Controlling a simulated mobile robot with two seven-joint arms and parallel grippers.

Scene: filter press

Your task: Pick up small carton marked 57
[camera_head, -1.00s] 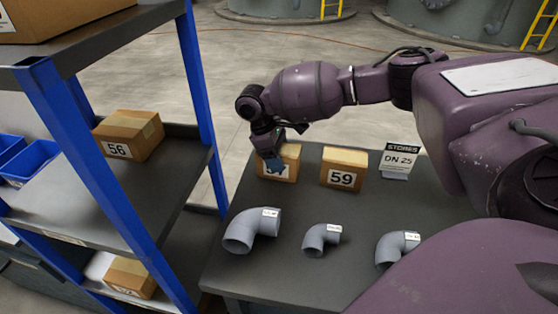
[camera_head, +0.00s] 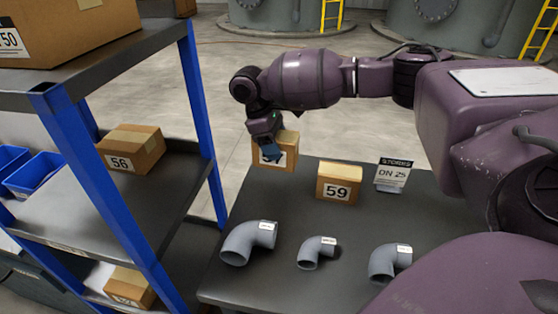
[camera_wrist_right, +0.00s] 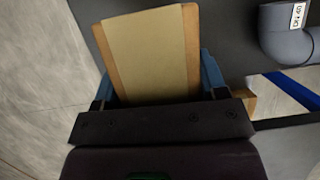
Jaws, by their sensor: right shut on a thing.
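The small carton (camera_head: 286,152) is brown with tape along its top. Its white label is mostly covered by a gripper finger, so I cannot read the full number now. My right gripper (camera_head: 271,152) is shut on this carton and holds it at the back left of the grey table, seemingly just above the top. In the right wrist view the carton (camera_wrist_right: 150,55) sits between the two blue fingers of the gripper (camera_wrist_right: 157,85). My left gripper is not in view.
Carton 59 (camera_head: 338,184) stands right of the held carton, beside a DN 25 sign (camera_head: 392,174). Several grey pipe elbows (camera_head: 248,242) lie in front on the table (camera_head: 290,216). A blue-posted shelf (camera_head: 202,118) with carton 56 (camera_head: 134,149) stands at the left.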

